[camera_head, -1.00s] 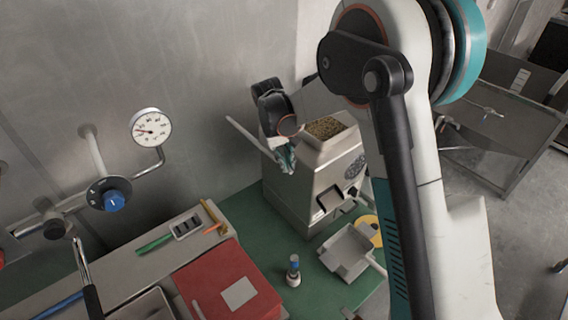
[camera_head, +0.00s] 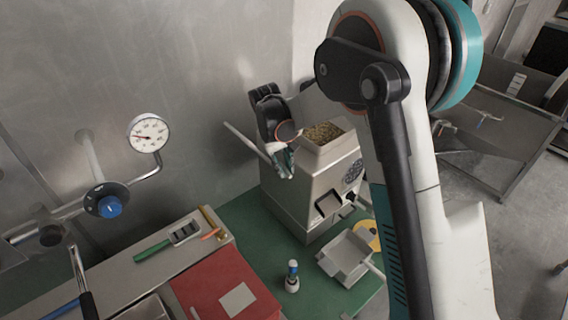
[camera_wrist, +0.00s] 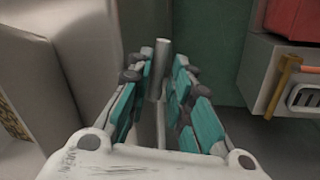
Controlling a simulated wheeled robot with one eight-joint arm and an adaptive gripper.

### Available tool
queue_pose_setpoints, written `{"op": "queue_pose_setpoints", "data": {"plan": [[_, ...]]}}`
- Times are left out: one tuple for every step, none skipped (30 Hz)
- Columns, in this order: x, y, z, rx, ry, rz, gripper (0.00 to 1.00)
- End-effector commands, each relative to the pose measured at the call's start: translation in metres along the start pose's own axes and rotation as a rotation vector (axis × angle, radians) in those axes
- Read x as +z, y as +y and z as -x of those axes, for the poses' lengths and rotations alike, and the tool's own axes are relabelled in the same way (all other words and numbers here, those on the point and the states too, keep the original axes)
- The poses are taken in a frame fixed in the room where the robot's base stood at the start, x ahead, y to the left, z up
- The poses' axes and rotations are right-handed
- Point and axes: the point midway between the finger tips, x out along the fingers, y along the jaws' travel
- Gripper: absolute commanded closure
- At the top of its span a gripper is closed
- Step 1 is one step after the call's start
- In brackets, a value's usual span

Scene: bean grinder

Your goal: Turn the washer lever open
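The grey metal bean grinder (camera_head: 312,190) stands on the green tabletop with beans in its top. A thin pale bar (camera_head: 243,138) slants up and left beside it, its lower part meeting my gripper. My gripper (camera_head: 284,162) is beside the grinder's upper left side in the head view. In the wrist view, a metal rod with a thicker cylindrical end (camera_wrist: 161,60), apparently the washer lever, stands between the fingers of my gripper (camera_wrist: 166,68). The fingers are spread on both sides of it, close at the tips. Firm contact is not visible. The rod's base is hidden.
A pressure gauge (camera_head: 149,133) and blue knob (camera_head: 109,206) are on wall pipes at left. A red box (camera_head: 226,289), a small bottle (camera_head: 292,275) and a metal scoop tray (camera_head: 345,257) are nearby. Little free room lies between grinder and wall.

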Motion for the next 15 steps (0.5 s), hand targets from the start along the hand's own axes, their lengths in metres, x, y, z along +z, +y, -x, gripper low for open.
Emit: {"op": "queue_pose_setpoints", "data": {"plan": [[-0.001,-0.001,0.004,0.000,-0.006,-0.032,0.80],[-0.001,-0.002,0.005,0.000,-0.012,-0.057,0.80],[-0.001,-0.003,0.006,0.000,-0.020,-0.093,0.80],[-0.002,-0.004,0.006,0.000,-0.025,-0.121,0.80],[-0.002,-0.005,0.006,0.000,-0.031,-0.150,0.80],[-0.001,-0.005,0.013,0.001,-0.030,-0.153,0.80],[-0.002,-0.006,0.017,0.001,-0.030,-0.151,0.80],[-0.001,-0.006,0.022,0.000,-0.030,-0.150,0.80],[-0.002,-0.006,0.029,0.000,-0.030,-0.150,0.80],[-0.002,-0.006,0.034,0.000,-0.030,-0.150,0.80],[-0.002,-0.006,0.039,0.000,-0.030,-0.150,0.80],[-0.002,-0.006,0.047,0.000,-0.030,-0.150,0.80],[-0.003,-0.006,0.052,0.000,-0.030,-0.150,0.80],[-0.003,-0.006,0.057,0.000,-0.030,-0.150,0.80],[-0.003,-0.006,0.065,0.000,-0.030,-0.150,0.80]]}}
